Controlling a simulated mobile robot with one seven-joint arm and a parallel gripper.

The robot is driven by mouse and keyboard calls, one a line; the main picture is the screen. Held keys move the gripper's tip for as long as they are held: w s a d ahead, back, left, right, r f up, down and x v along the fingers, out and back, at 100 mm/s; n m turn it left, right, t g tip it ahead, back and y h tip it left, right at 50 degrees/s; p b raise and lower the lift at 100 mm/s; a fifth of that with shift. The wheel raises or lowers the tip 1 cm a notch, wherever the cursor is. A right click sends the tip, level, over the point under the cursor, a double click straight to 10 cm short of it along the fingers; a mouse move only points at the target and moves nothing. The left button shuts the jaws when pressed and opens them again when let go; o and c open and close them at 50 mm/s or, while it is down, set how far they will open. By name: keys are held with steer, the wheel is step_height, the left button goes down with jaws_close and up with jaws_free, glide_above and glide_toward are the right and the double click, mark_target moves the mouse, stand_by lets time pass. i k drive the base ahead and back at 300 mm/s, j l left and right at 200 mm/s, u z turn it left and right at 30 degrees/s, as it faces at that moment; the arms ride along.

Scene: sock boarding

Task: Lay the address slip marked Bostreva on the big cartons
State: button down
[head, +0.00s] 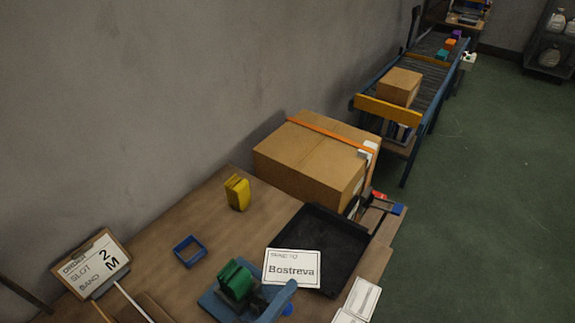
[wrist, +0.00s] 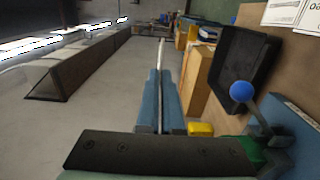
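The address slip marked Bostreva (head: 292,262) faces me in the head view, in front of the black tray's near side. In the wrist view a thin pale edge, which looks like the slip (wrist: 161,57), stands between the blue fingers of my gripper (wrist: 160,80). My gripper appears shut on it, with the slip reaching past the fingertips. The slip is apart from the large carton.
Nearby are a yellow item (head: 238,192), a blue frame (head: 189,250), a green item (head: 235,279) on a blue press, and other slips (head: 362,297). A smaller carton (head: 400,86) sits on the roller conveyor (head: 434,75).

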mark_target(301, 152)
steer(key=i, duration=1.7)
